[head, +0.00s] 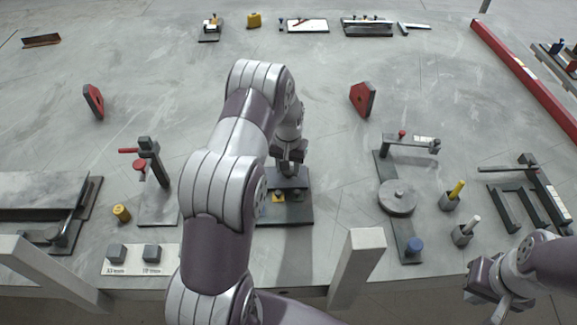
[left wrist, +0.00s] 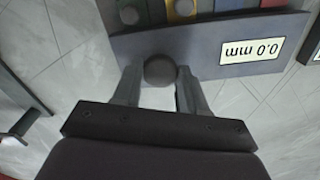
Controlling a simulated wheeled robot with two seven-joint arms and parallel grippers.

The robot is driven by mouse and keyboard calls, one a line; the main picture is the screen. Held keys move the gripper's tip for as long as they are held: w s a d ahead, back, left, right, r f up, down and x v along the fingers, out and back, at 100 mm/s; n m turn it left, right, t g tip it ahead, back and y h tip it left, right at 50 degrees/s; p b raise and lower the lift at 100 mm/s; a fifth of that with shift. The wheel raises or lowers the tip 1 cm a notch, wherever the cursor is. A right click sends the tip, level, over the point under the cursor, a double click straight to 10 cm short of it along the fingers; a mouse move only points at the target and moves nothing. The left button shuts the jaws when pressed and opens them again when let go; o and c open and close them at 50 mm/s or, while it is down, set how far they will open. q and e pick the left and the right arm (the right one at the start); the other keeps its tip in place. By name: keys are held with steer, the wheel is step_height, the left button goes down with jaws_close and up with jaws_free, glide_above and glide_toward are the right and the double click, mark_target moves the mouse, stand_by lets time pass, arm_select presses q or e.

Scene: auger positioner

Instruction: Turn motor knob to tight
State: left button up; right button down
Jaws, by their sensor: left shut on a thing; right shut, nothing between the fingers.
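A dark round knob (left wrist: 160,71) sits at the edge of a blue-grey panel (left wrist: 215,42) in the left wrist view. A display on the panel reads 0.0 mm, upside down. Colored strips with small round knobs show behind it. My left gripper (left wrist: 152,88) is shut on the dark knob, one finger on each side. In the head view my left gripper (head: 289,166) reaches down to the dark device (head: 288,213) in the middle of the table; my arm hides part of it. My right gripper (head: 492,299) is at the lower right, shut and empty, clear of the table's fittings.
A red clamp stand (head: 152,180) stands left of my left arm. A fixture with a round grey disc (head: 397,196) stands to the right. Red angled blocks (head: 362,98) stand further back. The middle of the table behind the device is mostly clear.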

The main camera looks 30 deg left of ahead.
arm_select(q)
steer(key=shift+w+r+m, duration=0.1)
steer(key=shift+m, duration=0.8)
steer(key=o, duration=1.1)
steer(key=shift+c, duration=0.2)
step_height(320, 180, up, 13)
steer(key=b, duration=0.1)
steer(key=shift+f+b, duration=0.2)
steer(key=shift+b, duration=0.1)
steer(key=s+d, duration=0.6)
steer(key=s, duration=0.4)
steer(key=s+d+r+m+t, duration=0.1)
steer(key=s+d, duration=0.5)
steer(key=s, duration=0.4)
steer(key=shift+d+r, duration=0.15)
steer(key=shift+r, duration=0.1)
